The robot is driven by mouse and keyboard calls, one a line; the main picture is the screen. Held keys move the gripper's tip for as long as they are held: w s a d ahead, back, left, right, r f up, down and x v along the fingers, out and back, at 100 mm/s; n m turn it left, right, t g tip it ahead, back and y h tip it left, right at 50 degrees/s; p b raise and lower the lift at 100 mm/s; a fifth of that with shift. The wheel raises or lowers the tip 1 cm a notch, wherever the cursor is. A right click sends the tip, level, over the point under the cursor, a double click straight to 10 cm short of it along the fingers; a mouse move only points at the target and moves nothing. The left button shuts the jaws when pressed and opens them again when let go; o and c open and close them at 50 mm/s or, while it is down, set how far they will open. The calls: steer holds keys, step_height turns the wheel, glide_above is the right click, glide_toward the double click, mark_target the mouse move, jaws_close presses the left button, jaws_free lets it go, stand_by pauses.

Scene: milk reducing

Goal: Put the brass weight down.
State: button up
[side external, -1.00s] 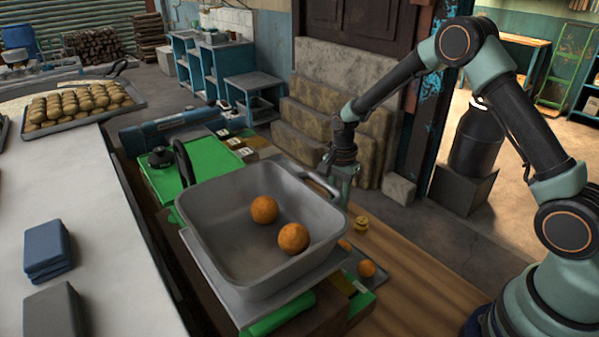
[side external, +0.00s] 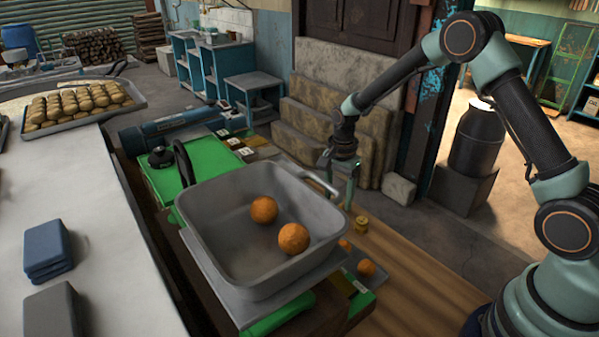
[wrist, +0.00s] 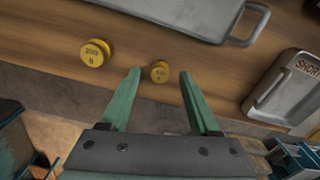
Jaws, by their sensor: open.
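My gripper (wrist: 159,74) is open, its two green fingers apart and pointing down over the wooden bench. In the side external view it (side external: 347,203) hangs just beyond the grey pan's right rim. A small brass weight (wrist: 159,71) shows between the fingertips in the wrist view, on the bench with space on both sides. I cannot see it in the side external view. A larger brass weight (wrist: 95,53), with marks on its top, stands to its left on the bench, outside the fingers. It also shows in the side external view (side external: 361,224), near the gripper.
The grey pan (side external: 215,250) holds two orange balls (side external: 293,239) and stands close left of my gripper. A metal tray marked "SHORT" (wrist: 268,112) lies at the right in the wrist view. The bench toward my base is clear.

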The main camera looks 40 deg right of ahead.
steer(key=s+a+r+n+t, duration=0.1)
steer(key=s+r+n, duration=0.2)
steer(key=r, duration=0.7)
steer(key=s+a+r+n+t, duration=0.1)
steer(key=s+r+n, duration=0.25)
steer(key=r, duration=0.65)
steer(key=s+a+r+n+t, duration=0.1)
steer(key=s+r+n+t, duration=0.2)
steer(key=s+n, duration=0.4)
steer(key=s, duration=0.3)
steer(key=shift+s+a+n, duration=0.15)
steer(key=shift+s+n, duration=0.05)
steer(key=shift+n, duration=0.15)
steer(key=shift+o, duration=0.5)
steer(key=shift+s+a+f+n+t, duration=0.1)
steer(key=shift+s+f+n+t, duration=0.15)
steer(key=shift+s+n, duration=0.35)
